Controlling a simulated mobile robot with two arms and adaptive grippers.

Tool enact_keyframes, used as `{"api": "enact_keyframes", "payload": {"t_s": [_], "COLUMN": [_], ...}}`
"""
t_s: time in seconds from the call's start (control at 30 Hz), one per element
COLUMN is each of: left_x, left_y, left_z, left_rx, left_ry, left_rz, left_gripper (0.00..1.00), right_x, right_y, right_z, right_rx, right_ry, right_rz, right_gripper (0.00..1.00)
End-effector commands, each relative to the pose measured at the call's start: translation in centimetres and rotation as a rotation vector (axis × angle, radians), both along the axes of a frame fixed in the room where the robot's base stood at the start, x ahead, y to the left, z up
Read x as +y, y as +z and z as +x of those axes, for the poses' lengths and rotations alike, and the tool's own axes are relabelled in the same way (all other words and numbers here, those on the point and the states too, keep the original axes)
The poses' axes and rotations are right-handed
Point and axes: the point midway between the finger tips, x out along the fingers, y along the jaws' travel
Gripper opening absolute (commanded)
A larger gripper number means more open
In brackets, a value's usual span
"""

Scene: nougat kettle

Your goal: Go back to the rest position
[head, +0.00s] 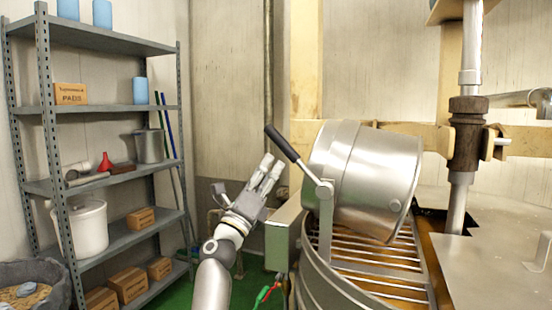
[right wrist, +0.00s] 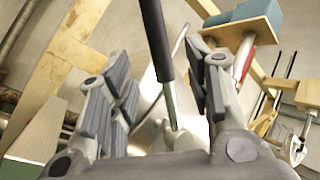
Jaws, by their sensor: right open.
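My right gripper (head: 271,165) is raised at the centre of the head view, just below and left of the black lever handle (head: 282,143) of the metal kettle (head: 365,175). The kettle is tilted over on its pivot above a grated vat. In the right wrist view the black handle (right wrist: 157,40) runs between the spread fingers of my right gripper (right wrist: 160,90), with visible room on both sides. The gripper is open and holds nothing. My left gripper is not in view.
A grey metal shelf (head: 110,189) with boxes, a white bucket (head: 84,228) and a metal pot (head: 149,146) stands at left. The slatted grate (head: 375,275) lies under the kettle. A vertical shaft (head: 460,205) stands at right. Green floor shows between shelf and vat.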

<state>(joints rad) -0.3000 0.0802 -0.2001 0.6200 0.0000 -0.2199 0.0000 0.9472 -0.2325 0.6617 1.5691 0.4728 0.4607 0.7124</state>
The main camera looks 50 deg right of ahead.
Motion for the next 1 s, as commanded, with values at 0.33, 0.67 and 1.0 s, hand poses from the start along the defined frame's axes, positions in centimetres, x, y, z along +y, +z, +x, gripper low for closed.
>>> {"api": "enact_keyframes", "payload": {"t_s": [0.33, 0.67, 1.0], "left_x": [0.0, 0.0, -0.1], "left_y": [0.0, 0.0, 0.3], "left_z": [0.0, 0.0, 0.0], "left_rx": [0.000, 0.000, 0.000], "left_ry": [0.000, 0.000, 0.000], "left_rz": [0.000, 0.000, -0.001], "left_gripper": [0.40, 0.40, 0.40], "right_x": [1.6, 1.6, 3.9], "right_y": [-1.2, -1.2, -4.8], "right_z": [-0.4, -0.3, 4.3], "right_rx": [-0.001, -0.001, 0.196], "right_ry": [0.001, 0.001, 0.048], "right_rz": [0.000, 0.000, -0.075], "right_gripper": [0.46, 0.46, 0.46]}}
